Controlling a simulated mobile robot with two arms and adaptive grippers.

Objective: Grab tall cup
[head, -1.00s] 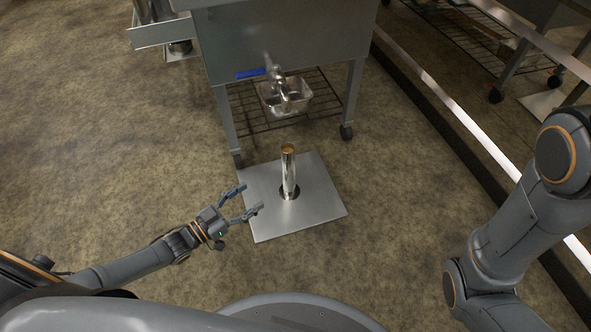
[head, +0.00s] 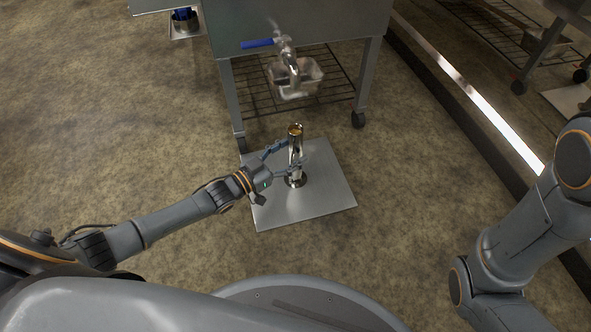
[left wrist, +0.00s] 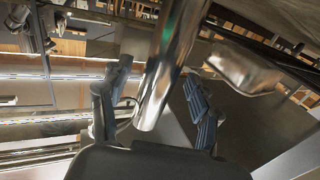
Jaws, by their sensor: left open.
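The tall cup (head: 296,143) is a shiny, narrow metal cylinder with an amber top. It stands upright on a square metal plate (head: 325,200) on the floor. My left gripper (head: 281,160) is open, its two fingers reaching to either side of the cup. In the left wrist view the cup (left wrist: 168,70) stands between the spread fingers of the gripper (left wrist: 158,108), which do not appear closed on it.
Behind the cup stands a metal evaporator (head: 300,25) on wheeled legs, with a blue-handled tap (head: 258,43). A metal pan (head: 296,80) is under the tap. A rail (head: 480,95) runs along the right.

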